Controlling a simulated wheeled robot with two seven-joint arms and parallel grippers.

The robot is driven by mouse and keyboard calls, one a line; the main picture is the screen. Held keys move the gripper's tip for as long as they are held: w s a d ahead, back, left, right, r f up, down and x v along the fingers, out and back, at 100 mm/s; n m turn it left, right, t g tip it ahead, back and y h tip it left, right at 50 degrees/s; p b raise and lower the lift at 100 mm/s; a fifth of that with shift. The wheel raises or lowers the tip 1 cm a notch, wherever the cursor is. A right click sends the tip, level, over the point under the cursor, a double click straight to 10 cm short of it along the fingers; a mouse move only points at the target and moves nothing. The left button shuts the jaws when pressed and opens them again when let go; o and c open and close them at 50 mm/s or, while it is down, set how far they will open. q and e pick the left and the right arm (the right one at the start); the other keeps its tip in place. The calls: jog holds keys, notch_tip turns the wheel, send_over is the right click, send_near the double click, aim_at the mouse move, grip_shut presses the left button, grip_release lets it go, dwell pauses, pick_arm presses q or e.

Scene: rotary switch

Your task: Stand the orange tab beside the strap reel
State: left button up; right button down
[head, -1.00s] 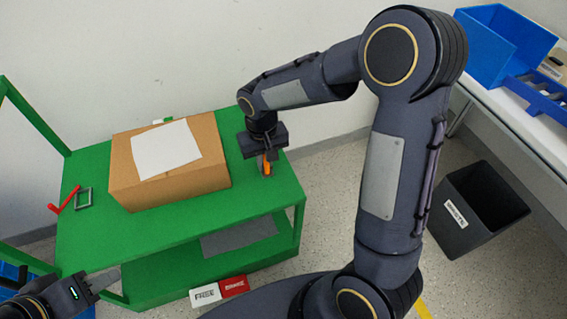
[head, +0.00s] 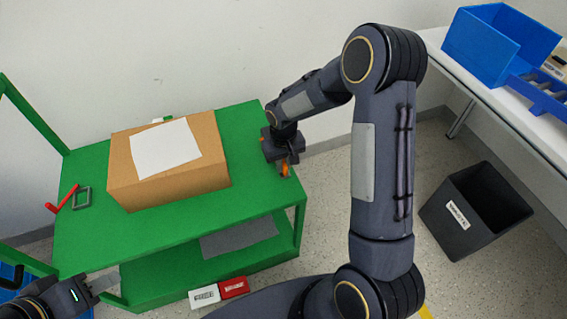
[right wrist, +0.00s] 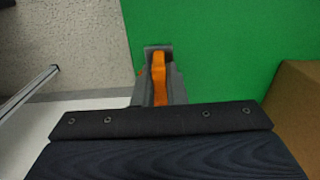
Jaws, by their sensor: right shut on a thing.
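The orange tab (head: 285,170) is between the fingers of my right gripper (head: 288,163), near the right edge of the green cart top. In the right wrist view the tab (right wrist: 159,78) stands out between the grey fingers of the gripper (right wrist: 159,72), which are shut on it. Whether its lower end touches anything is unclear. My left gripper (head: 104,282) is at the lower left, in front of the cart, and I cannot tell whether it is open. I cannot pick out a strap reel with certainty in these views.
A cardboard box (head: 190,184) with a white sheet (head: 163,148) stands on the green cart (head: 245,190). A red handle (head: 66,199) and a grey square frame (head: 82,197) lie left of it. A dark bin (head: 453,230) stands on the floor at right, below a white table (head: 493,103).

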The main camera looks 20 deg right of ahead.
jog(key=c, duration=1.5)
grip_release()
jog(key=shift+f, duration=0.1)
